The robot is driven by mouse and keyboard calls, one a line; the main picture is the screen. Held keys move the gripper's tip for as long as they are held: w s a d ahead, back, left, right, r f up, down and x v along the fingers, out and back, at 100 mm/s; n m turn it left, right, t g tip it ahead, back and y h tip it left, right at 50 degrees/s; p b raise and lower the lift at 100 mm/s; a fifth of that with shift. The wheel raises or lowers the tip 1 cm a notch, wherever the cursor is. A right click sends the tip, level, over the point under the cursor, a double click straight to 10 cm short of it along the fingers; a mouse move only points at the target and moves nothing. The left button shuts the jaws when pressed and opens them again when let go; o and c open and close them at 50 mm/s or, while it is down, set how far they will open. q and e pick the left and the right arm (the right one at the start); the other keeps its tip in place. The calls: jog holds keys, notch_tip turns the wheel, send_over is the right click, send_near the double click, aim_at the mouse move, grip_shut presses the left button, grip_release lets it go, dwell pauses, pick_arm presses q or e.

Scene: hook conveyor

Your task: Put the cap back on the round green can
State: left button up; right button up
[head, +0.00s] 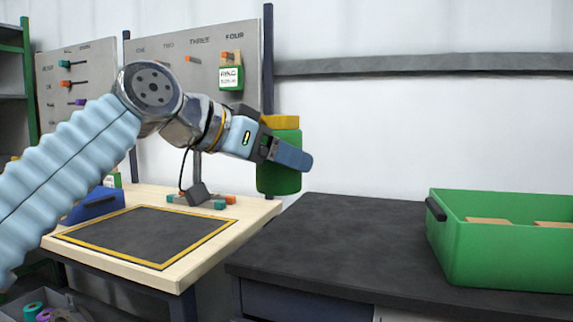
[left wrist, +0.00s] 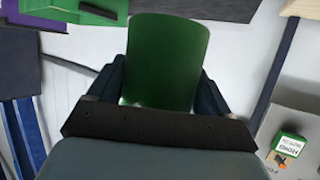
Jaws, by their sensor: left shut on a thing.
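The round green can (head: 279,180) is upright, held in the air by my left gripper (head: 290,155) near the right edge of the light wooden table. The gripper is shut on the can's side, and one finger crosses in front of it. A yellow piece (head: 281,122), as wide as the can and looking like its cap, is at the can's top; I cannot tell how firmly it sits. In the left wrist view the green can (left wrist: 167,62) is between the two dark fingers, and no yellow shows there. My right gripper is not in view.
A green crate (head: 500,250) holding tan items stands on the dark bench (head: 330,245) at the right. The wooden table (head: 190,268) has a dark mat (head: 145,235) with a yellow border. A pegboard (head: 195,60) stands behind. The dark bench's left part is clear.

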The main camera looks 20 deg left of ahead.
pick_arm(q)
jog(key=shift+s+r, duration=0.25)
jog(key=shift+s, duration=0.15)
jog(key=o, duration=0.7)
jog(key=c, duration=0.9)
